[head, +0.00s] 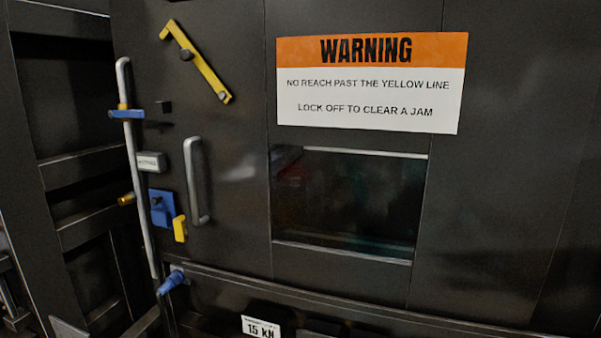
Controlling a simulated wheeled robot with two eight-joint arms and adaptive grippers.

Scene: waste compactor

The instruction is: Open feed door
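The feed door (235,140) is a dark metal panel in the head view, and it looks closed. A silver vertical bar handle (196,180) is fixed near its left side. A yellow latch bar (196,62) sits slanted above the handle, running from upper left to lower right. A blue block (161,208) with a yellow tab (180,229) is left of the handle's lower end. A long silver rod (138,180) with a blue clip (126,114) runs down the left edge. Neither of my grippers is in view.
A dark window (347,205) sits right of the handle, under an orange and white warning sign (371,83). A blue knob (171,282) sticks out at the lower left. A "15 kN" label (261,328) is at the bottom. Dark frame bars (85,165) stand at the left.

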